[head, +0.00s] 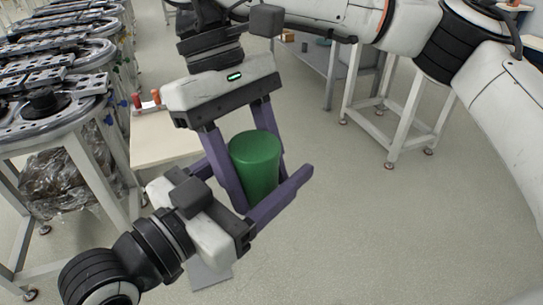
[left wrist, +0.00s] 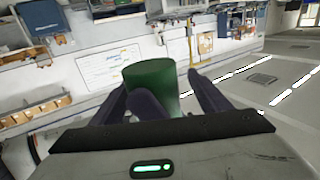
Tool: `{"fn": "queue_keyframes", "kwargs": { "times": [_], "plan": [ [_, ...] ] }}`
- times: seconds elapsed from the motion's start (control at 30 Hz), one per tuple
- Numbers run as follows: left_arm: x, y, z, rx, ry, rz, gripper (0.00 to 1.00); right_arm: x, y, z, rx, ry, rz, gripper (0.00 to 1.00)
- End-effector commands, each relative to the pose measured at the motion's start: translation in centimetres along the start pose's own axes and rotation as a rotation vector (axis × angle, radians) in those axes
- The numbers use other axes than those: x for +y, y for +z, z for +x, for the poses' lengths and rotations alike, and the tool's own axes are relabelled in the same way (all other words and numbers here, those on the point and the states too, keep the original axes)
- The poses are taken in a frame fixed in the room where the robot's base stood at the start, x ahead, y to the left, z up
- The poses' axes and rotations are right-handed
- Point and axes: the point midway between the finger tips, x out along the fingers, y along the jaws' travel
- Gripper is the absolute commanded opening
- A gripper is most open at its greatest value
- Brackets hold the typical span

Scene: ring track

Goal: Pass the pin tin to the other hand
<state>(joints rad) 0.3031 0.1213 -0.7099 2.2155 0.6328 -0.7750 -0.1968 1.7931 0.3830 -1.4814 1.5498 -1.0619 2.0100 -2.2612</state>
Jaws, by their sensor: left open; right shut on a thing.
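The pin tin, a green cylinder (head: 256,160), is held in the air in the middle of the head view. My right gripper (head: 259,180) reaches down from above and is shut on it, one purple finger on each side. My left gripper (head: 262,172) comes in from the lower left with its fingers open around the tin's lower part. In the left wrist view the tin (left wrist: 155,80) stands between the spread fingers. A dark finger there covers part of its lower side. Whether the left fingers touch the tin cannot be told.
A ring track with metal carriers (head: 45,100) stands at the left on a white frame. A pale table (head: 160,140) with small red items is behind the grippers. A grey bench (head: 335,65) and white-legged stands are at the back. The floor at right is clear.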

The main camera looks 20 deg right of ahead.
Motion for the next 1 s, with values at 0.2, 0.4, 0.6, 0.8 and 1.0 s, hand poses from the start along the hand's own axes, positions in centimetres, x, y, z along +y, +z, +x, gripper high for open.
{"fn": "queue_keyframes", "kwargs": {
  "times": [0.2,0.4,0.6,0.8,1.0],
  "plan": [
    [0.04,-0.03,1.15,0.000,0.001,0.000,0.70,0.00,0.01,-0.03,0.000,0.000,0.000,0.23],
    [0.03,-0.02,1.17,0.000,0.001,0.000,0.70,-0.01,0.01,-0.03,0.000,0.000,0.000,0.23],
    [0.00,-0.02,1.15,0.000,0.000,0.000,0.43,0.00,0.01,-0.03,0.000,0.000,0.000,0.23],
    [-0.21,-0.09,1.11,0.002,-0.005,0.001,0.22,0.00,0.11,0.02,-0.004,0.001,-0.002,0.55],
    [-0.15,-0.08,1.12,0.001,-0.004,0.001,0.22,0.00,0.08,0.02,-0.003,0.001,-0.001,0.70]
  ]
}}
